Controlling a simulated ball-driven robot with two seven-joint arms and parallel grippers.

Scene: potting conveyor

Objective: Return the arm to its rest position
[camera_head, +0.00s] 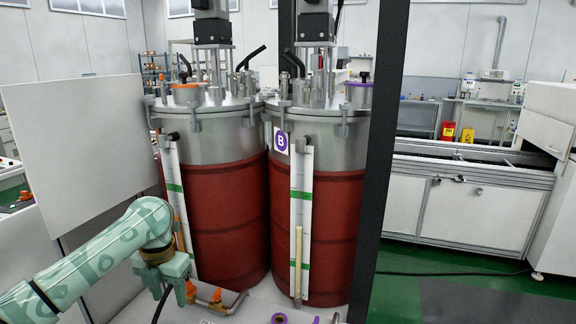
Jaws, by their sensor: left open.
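My left arm (95,262) comes in from the left, pale green, with its wrist bent downward. My left gripper (177,290) hangs at the end of it, low in front of the left drum, with its jaws open. I see nothing held in it. The fingertips are small and partly confused with the parts behind them. My right gripper is not in view.
Two red-wrapped steel drums (228,220) (337,230) stand close together ahead. A grey panel (75,150) stands at left, a dark post (379,150) at right. A bent metal pipe (228,300) with orange parts lies low beside the gripper.

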